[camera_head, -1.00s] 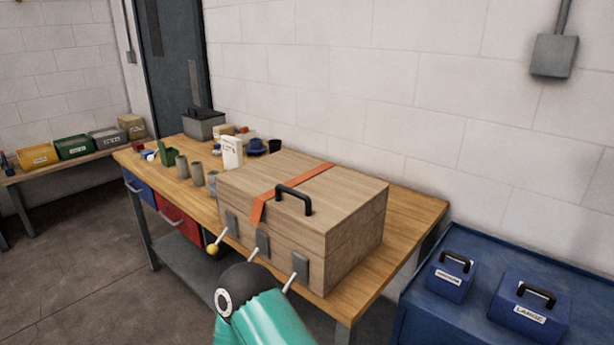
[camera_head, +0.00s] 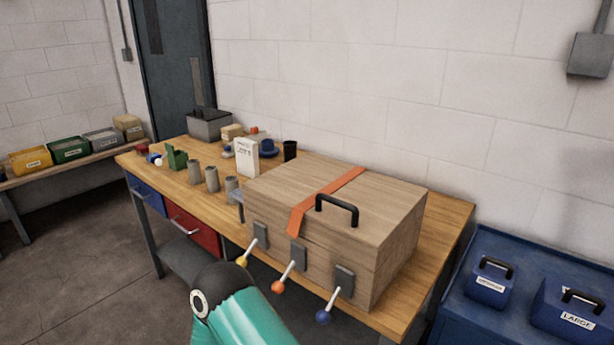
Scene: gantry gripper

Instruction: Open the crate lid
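The wooden crate (camera_head: 385,247) stands on the workbench with its lid (camera_head: 390,200) down. An orange strap (camera_head: 327,200) runs over the lid, and a black handle (camera_head: 338,207) sits on top. The front has three grey latch plates with levers: one with a yellow knob (camera_head: 242,262), one with an orange knob (camera_head: 278,287) and one with a blue knob (camera_head: 323,317). All three levers slant down and outward. A teal and black arm of mine is in front of the crate at the bottom. Neither gripper can be made out.
The wooden workbench (camera_head: 447,215) holds grey cups (camera_head: 212,178), a white box (camera_head: 246,158) and a grey toolbox (camera_head: 209,124) left of the crate. Blue cases (camera_head: 489,283) stand on a blue surface at right. A white block wall is behind.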

